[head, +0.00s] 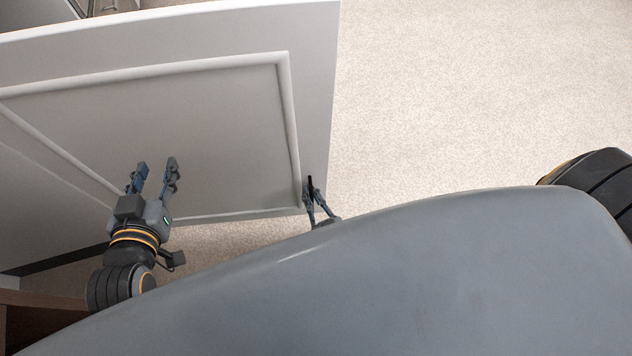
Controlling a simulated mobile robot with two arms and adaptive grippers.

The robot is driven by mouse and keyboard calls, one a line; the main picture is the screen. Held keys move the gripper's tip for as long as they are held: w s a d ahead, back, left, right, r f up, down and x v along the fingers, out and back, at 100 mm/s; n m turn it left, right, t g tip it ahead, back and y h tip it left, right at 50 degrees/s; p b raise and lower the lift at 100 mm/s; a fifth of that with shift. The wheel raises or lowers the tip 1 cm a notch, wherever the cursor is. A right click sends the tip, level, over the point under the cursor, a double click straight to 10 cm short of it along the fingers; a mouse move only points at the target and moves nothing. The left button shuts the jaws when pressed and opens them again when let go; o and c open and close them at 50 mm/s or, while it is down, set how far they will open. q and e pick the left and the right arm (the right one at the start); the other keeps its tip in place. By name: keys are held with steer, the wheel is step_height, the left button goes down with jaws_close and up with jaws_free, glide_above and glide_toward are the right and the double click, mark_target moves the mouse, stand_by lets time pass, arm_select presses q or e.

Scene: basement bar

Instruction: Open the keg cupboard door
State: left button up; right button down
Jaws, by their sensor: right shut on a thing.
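The keg cupboard door (200,130) is a pale panel with a raised frame, and it fills the upper left of the head view. It stands swung out over the carpet. A small dark handle (310,183) sits near its lower right edge. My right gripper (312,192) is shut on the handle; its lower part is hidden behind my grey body. My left gripper (154,168) is in front of the door's lower left part, with its two fingers apart and nothing between them. I cannot tell whether it touches the panel.
Light carpet (480,90) lies bare to the right of the door. A brown wooden edge (35,310) shows at the lower left. At the top left corner, part of the space behind the door shows.

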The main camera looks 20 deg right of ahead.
steer(key=shift+s+d, duration=0.15)
steer(key=shift+s, duration=0.25)
steer(key=c, duration=1.4)
jaws_free()
steer(key=shift+c, duration=0.2)
steer(key=s, duration=1.2)
steer(key=shift+d, duration=0.25)
